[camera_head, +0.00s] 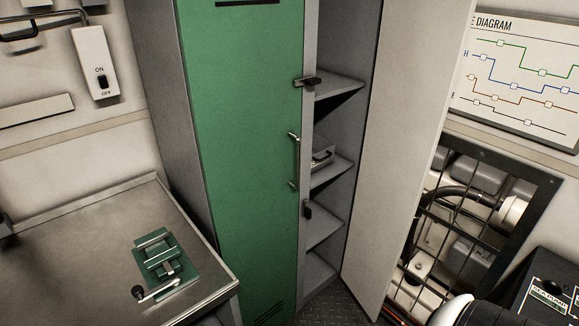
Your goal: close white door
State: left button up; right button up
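The white door (405,130) stands open at the right side of a tall grey locker. It swings out toward the right and shows as a tall pale panel. The locker's shelves (335,160) are exposed, and a small metal item (322,158) sits on one of them. The green door (235,150) beside it is shut, with a metal handle (294,160) at its right edge. A rounded white and black part at the bottom right looks like my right arm. Neither gripper shows in the head view.
A bench (70,265) with a green vise (165,265) stands at left, below a switch box (95,62). Right of the white door are a wall diagram (520,75), a dark grille (470,220) and a black pump box (550,285). Little floor (325,305) shows.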

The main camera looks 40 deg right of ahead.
aim_at(422, 45)
jog(key=k+l+z, duration=0.2)
jog(key=k+l, duration=0.2)
jog(key=l, duration=0.2)
jog(key=k+l+z, duration=0.15)
jog(key=l, duration=0.15)
jog(key=k+l+z, duration=0.2)
jog(key=k+l, duration=0.15)
jog(key=l, duration=0.3)
